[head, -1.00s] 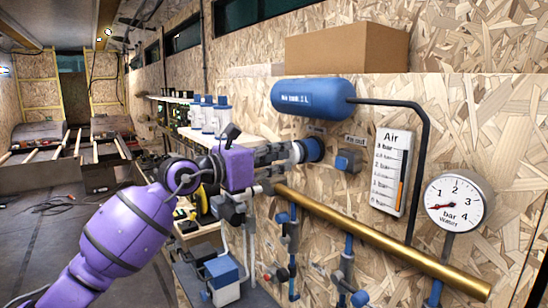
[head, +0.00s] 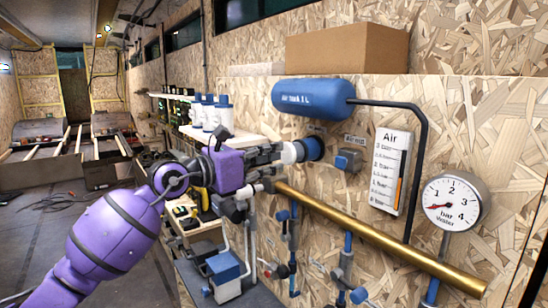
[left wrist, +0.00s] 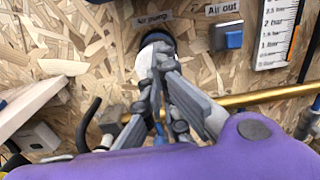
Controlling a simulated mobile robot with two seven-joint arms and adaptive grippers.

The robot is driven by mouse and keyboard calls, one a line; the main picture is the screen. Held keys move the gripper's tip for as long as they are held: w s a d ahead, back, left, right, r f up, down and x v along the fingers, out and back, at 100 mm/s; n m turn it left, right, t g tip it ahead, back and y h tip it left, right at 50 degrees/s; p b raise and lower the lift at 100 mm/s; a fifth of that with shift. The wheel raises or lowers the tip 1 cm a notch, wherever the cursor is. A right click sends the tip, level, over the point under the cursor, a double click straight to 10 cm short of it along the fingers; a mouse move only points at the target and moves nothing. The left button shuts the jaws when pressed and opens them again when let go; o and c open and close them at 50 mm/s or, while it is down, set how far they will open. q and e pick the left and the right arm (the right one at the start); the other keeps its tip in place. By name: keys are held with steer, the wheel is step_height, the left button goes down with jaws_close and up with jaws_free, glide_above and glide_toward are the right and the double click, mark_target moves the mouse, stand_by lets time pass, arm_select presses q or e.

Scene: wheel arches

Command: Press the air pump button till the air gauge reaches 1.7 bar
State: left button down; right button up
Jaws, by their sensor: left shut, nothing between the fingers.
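The air pump button (head: 314,148) is a round dark-blue knob on the chipboard wall under the blue air tank (head: 312,98). In the left wrist view the button (left wrist: 162,38) shows partly behind the fingertips, under its "Air pump" label (left wrist: 153,18). My left gripper (head: 292,152) is shut and empty. Its tips are at the button face; whether they press it I cannot tell. The air gauge (head: 388,170) is a white upright scale with an orange column at its right. The column's top looks to be in the scale's lower half; the exact value is too small to read.
The blue "Air out" button (head: 348,160) sits just right of the pump button. A brass pipe (head: 380,240) runs below. A round water gauge (head: 452,202) is at right. A shelf with white bottles (head: 210,112) is left of the gripper. A cardboard box (head: 346,48) stands above the tank.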

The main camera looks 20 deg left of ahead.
arm_select(q)
steer(key=shift+s+a, duration=0.35)
steer(key=v, duration=0.5)
arm_select(e)
steer(key=shift+w+r, duration=0.3)
steer(key=shift+r, duration=0.2)
steer(key=shift+f, duration=0.1)
